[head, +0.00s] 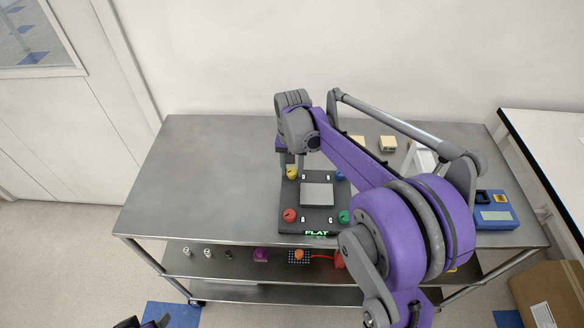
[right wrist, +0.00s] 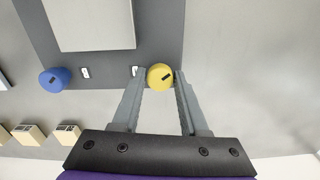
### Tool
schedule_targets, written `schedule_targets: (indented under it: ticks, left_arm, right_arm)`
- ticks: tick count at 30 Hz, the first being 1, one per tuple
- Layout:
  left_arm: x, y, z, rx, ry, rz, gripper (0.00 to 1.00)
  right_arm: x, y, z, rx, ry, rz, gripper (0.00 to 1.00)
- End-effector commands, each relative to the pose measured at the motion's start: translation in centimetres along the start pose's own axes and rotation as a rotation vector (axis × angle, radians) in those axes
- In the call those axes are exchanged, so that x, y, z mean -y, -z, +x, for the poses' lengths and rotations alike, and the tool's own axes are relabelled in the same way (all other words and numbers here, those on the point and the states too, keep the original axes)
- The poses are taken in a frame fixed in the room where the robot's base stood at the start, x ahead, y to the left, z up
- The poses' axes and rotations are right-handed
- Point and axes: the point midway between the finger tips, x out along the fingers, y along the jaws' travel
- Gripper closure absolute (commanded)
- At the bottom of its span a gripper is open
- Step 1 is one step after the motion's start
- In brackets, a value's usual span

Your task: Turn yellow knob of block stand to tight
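The block stand (head: 319,223) is a dark flat plate with a grey block on it, on the metal cart. Its yellow knob (head: 291,174) is at the back left corner. In the right wrist view the yellow knob (right wrist: 160,77) shows a dark, slanted mark on top. My right gripper (head: 291,166) reaches down over it, and its fingers (right wrist: 161,76) stand one on each side, close against the knob with no clear gap.
The stand also has a red knob (head: 290,215), a blue knob (head: 340,176) and a green knob (head: 344,217). A blue device (head: 496,212) stands at the cart's right end. Small beige boxes (head: 387,144) lie at the back. The cart top left of the stand is clear.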

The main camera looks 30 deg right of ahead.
Motion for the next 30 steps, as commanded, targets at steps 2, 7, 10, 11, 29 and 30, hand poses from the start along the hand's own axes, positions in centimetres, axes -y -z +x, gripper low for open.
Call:
schedule_targets:
  ticks: [2,7,10,11,29,30]
  left_arm:
    - [0.0,0.0,0.0,0.0,0.0,0.0,0.31]
    - [0.0,0.0,0.0,0.0,0.0,0.0,0.31]
    - [0.0,0.0,0.0,0.0,0.0,0.0,0.31]
    - [0.0,0.0,0.0,0.0,0.0,0.0,0.31]
    - [0.0,0.5,-0.6,-0.004,0.0,0.0,0.31]
    - [0.0,0.5,-0.6,-0.004,0.0,0.0,0.31]
  right_arm:
    - [0.0,0.0,0.0,0.0,0.0,0.0,0.4]
    - [0.0,0.0,0.0,0.0,0.0,0.0,0.31]
    - [0.0,0.0,0.0,0.0,0.0,-0.001,0.31]
    - [0.0,0.0,0.0,0.0,0.0,-0.001,0.31]
    - [0.0,0.0,-9.1,0.0,0.0,0.0,0.31]
    - [0.0,0.0,-9.6,0.0,0.0,0.0,0.31]
